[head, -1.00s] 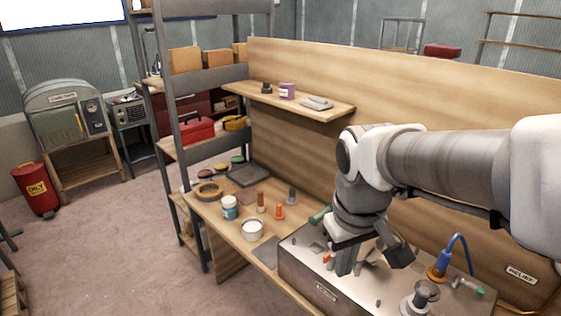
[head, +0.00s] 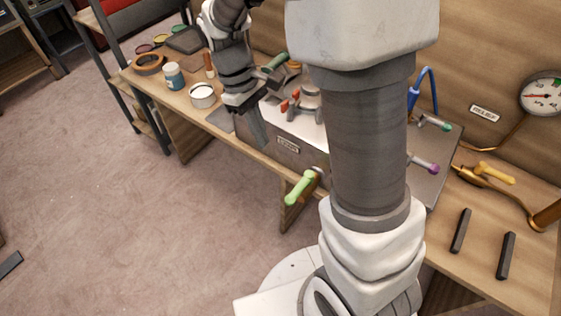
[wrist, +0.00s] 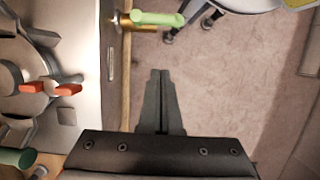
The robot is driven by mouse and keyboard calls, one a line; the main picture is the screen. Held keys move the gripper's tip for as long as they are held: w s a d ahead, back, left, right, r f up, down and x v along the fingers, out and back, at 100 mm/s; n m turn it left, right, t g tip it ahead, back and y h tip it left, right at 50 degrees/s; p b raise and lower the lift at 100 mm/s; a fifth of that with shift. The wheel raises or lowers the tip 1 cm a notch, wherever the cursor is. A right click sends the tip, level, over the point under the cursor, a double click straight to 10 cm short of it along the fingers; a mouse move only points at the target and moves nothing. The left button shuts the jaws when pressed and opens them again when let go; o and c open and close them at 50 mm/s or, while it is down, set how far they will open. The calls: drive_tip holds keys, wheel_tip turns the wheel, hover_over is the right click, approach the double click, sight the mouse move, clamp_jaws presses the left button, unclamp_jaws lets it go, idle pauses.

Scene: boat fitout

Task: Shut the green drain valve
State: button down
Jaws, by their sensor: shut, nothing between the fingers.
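The light green valve handle (head: 300,188) sticks out from the front of the steel box (head: 300,152), low down, on a brass fitting. It also shows at the top of the wrist view (wrist: 155,19), lying crosswise. My gripper (head: 262,144) is shut and empty, pointing down in front of the box's left part. It is apart from the handle, to its upper left in the head view. In the wrist view the closed fingertips (wrist: 160,74) are over the floor, below the handle. A darker green handle (head: 276,63) is behind my gripper, and a small green-tipped lever (head: 437,124) is on the box's right.
Red-handled parts (head: 290,100) stand on the box top. A purple-tipped lever (head: 424,164), yellow handle (head: 494,174) and gauge (head: 541,94) are to the right. A white tin (head: 203,96) and blue-labelled jar (head: 174,76) are left. The floor in front is open.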

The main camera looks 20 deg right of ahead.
sight(300, 188)
drive_tip(key=s+d+f+b, duration=0.2)
drive_tip(key=s+d+f, duration=0.2)
drive_tip(key=f, duration=0.6)
drive_tip(key=shift+s+f+b, duration=0.15)
drive_tip(key=shift+s+b, duration=0.2)
drive_tip(key=shift+s, duration=0.45)
